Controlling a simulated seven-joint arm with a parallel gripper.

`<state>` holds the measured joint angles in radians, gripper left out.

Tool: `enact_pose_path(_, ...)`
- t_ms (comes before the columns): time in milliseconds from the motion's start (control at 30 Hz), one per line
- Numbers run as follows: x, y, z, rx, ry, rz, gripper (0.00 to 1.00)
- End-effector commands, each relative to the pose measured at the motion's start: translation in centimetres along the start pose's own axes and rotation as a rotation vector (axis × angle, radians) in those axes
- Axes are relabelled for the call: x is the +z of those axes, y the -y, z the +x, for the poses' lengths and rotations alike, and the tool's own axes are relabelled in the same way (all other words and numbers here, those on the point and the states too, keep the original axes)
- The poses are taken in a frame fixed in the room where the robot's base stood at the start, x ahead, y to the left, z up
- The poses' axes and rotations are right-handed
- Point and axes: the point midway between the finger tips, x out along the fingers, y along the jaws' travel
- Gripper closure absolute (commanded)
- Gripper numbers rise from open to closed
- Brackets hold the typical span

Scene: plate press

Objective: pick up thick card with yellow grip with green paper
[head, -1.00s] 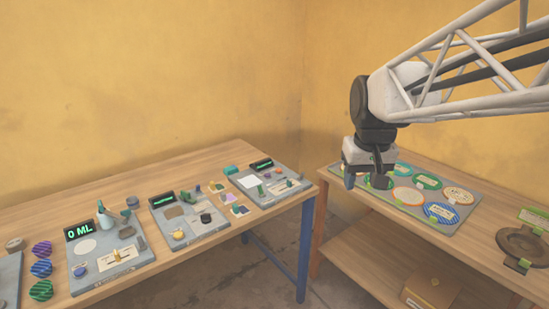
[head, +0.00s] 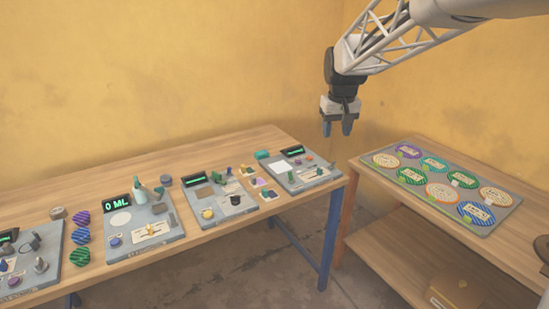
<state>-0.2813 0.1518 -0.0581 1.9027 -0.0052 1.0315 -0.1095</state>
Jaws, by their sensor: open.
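Several small cards lie in a short row on the left table, between two grey boards. The far card (head: 246,171), the middle card (head: 260,183) and the near card (head: 269,195) are tiny here. I cannot make out for sure which one has a yellow grip and green paper. My gripper (head: 337,131) is open and empty, pointing down. It hangs in the air to the right of and above the cards, near the right end of the left table, apart from everything.
Grey boards with small parts, such as the far board (head: 302,178) and the one beside the cards (head: 218,206), stand on the left table (head: 180,165). A gap separates it from the right table (head: 480,255), which holds a board of round discs (head: 387,174).

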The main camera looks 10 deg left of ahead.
Motion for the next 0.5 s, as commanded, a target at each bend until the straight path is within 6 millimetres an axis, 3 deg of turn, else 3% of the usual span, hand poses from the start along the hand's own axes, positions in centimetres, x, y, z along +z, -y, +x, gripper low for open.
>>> enact_pose_path(500, -11.4, 5.3, 5.5, -0.013, 0.032, -0.108, 0.51)
